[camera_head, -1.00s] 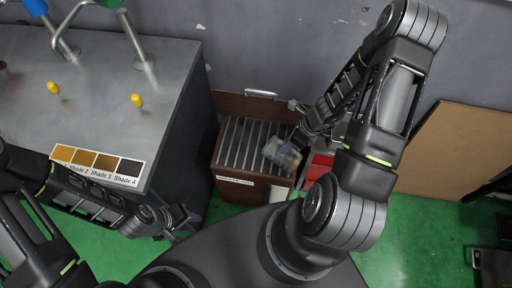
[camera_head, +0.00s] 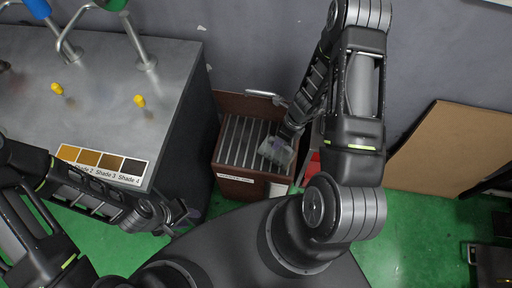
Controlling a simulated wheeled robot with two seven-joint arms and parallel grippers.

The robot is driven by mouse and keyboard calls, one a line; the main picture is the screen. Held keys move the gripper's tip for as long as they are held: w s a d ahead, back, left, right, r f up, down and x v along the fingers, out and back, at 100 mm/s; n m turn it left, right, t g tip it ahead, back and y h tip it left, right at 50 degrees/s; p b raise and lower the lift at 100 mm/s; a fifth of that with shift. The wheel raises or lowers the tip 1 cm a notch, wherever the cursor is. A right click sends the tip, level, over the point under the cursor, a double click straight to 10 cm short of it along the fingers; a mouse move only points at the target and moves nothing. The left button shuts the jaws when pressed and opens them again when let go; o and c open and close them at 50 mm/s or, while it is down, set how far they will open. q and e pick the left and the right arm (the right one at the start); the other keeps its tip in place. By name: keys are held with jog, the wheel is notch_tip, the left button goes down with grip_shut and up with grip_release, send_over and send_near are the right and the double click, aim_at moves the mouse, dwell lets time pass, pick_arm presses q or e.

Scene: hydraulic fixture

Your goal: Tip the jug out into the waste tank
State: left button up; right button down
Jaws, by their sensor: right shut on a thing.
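The waste tank (camera_head: 232,188) is a brown-red open box with a slatted metal grate and a raised back flap, on the floor right of the bench. The jug (camera_head: 276,152) is small and see-through, and looks tilted over the right part of the grate. My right gripper (camera_head: 285,139) is shut on the jug, reaching down from the upper right; its fingers are partly hidden. Whether liquid is in the jug or running out is too small to tell. My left gripper (camera_head: 185,217) is empty beside the bench's front right corner, and its fingers look apart.
A metal bench (camera_head: 110,100) with taps, yellow knobs and a shade chart (camera_head: 102,164) fills the left. A red box (camera_head: 314,165) stands right of the tank, partly behind my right arm. A brown board (camera_head: 440,150) leans on the wall. Green floor shows at the lower right.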

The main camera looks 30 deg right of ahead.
jog(key=shift+w+a, duration=0.25)
jog(key=shift+w, duration=0.2)
jog(key=shift+w+a+r+g+h, duration=0.35)
jog(key=shift+w+a+g+h, duration=0.05)
jog(key=shift+w+g, duration=0.3)
jog(key=shift+s+d+f+t+y, duration=0.15)
jog(key=shift+s+d+t, duration=0.15)
jog(key=shift+s, duration=0.2)
jog(key=shift+s+d+f+t+y, duration=0.1)
jog(key=shift+s+d+t+y, duration=0.1)
jog(key=shift+s+d, duration=0.2)
jog(key=shift+s, duration=0.3)
jog(key=shift+r, duration=0.1)
jog(key=shift+a, duration=0.1)
jog(key=shift+s+r+p, duration=0.1)
jog(key=shift+r+p, duration=0.05)
jog(key=shift+p, duration=0.2)
